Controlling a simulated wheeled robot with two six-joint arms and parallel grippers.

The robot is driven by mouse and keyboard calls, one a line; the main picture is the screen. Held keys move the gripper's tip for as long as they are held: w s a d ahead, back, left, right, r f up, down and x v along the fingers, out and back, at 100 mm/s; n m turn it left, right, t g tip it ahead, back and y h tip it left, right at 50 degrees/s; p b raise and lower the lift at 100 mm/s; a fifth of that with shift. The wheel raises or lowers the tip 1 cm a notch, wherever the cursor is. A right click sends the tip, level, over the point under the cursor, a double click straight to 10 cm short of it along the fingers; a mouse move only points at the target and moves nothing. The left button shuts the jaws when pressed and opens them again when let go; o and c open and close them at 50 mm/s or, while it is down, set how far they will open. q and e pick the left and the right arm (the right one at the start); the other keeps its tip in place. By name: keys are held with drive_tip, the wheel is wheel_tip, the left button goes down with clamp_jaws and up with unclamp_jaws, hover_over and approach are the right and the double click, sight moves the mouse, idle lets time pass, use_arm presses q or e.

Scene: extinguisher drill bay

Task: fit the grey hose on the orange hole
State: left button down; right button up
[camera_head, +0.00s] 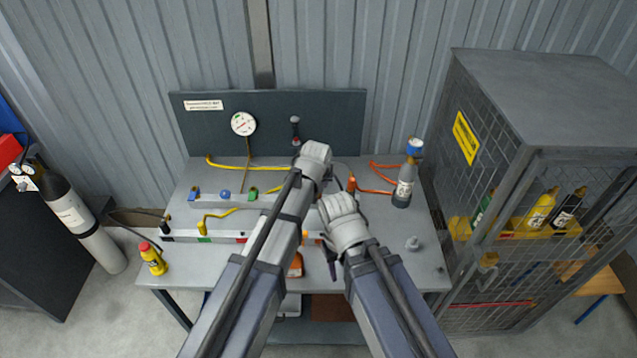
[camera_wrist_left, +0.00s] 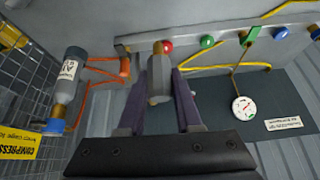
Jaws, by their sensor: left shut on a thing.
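My left gripper (camera_head: 296,131) reaches out over the back of the bench, in front of the dark panel. In the left wrist view its dark purple fingers (camera_wrist_left: 160,95) are shut on a grey, six-sided hose end (camera_wrist_left: 156,72). The orange fitting (camera_wrist_left: 124,67) stands to the left of the held piece in that view, clearly apart from it, with orange hoses beside it. It also shows in the head view (camera_head: 351,183), to the right of my left wrist. My right gripper (camera_head: 332,266) hangs over the front of the bench, mostly hidden by its wrist; its jaws are unclear.
A grey bottle with a blue top (camera_head: 404,186) stands right of the orange fitting. Blue, red and green fittings line the rail (camera_wrist_left: 207,42), with yellow hoses. A gauge (camera_head: 243,123) is on the panel. A mesh cage (camera_head: 540,110) stands close on the right.

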use_arm(q)
drive_tip(key=shift+d+f+b, duration=0.3)
drive_tip(key=shift+f+b, duration=0.05)
drive_tip(key=shift+f, duration=0.4)
drive_tip(key=shift+f+b, duration=0.35)
drive_tip(key=shift+f, duration=0.05)
wheel_tip(320, 180, down, 11)
drive_tip(key=n+b, duration=0.1)
drive_tip(key=b, duration=1)
drive_tip(key=shift+s+d+t+y+b, duration=0.25)
drive_tip(key=shift+s+t+y+b, duration=0.05)
drive_tip(key=shift+s+t, duration=0.1)
use_arm(e)
wheel_tip(320, 180, down, 14)
drive_tip(key=shift+d, duration=0.45)
use_arm(q)
drive_tip(key=shift+r, duration=0.1)
use_arm(e)
drive_tip(key=shift+r, duration=0.1)
use_arm(q)
drive_tip(key=shift+f, duration=0.2)
drive_tip(key=shift+w+f+b, duration=0.1)
drive_tip(key=shift+f+b, duration=1.65)
drive_tip(key=shift+b, duration=0.2)
use_arm(e)
drive_tip(key=shift+f, duration=1.95)
use_arm(q)
drive_tip(key=shift+f+b, duration=0.5)
use_arm(e)
drive_tip(key=shift+f, duration=0.5)
